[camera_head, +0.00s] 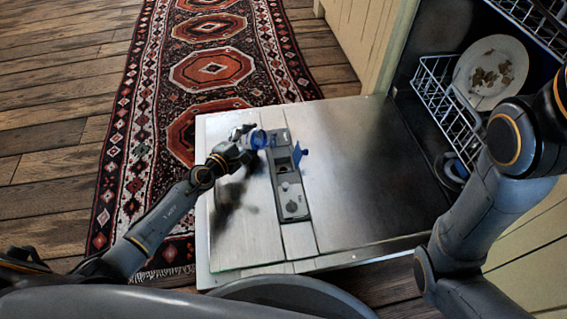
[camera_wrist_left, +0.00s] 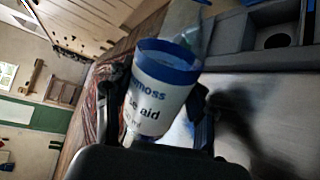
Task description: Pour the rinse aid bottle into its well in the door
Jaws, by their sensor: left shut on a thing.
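My left gripper (camera_head: 250,141) is shut on the rinse aid bottle (camera_head: 259,139), just above the left edge of the dispenser panel (camera_head: 291,202) in the open dishwasher door (camera_head: 350,165). In the left wrist view, the white and blue bottle (camera_wrist_left: 163,88), lettered "aid", sits between the fingers (camera_wrist_left: 158,125). A pale, see-through part shows beyond its blue end; I cannot tell what it is. The grey panel (camera_wrist_left: 235,32) has a round recess (camera_wrist_left: 277,40) at the upper right. In the head view, a blue flap (camera_head: 300,153) stands at the panel's right edge. My right gripper is out of view.
The dishwasher's lower rack (camera_head: 440,100) holds a soiled plate (camera_head: 490,72) at the upper right. My right arm covers part of the opening. A patterned rug (camera_head: 205,65) lies on the wooden floor beyond the door. The door's right part is bare.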

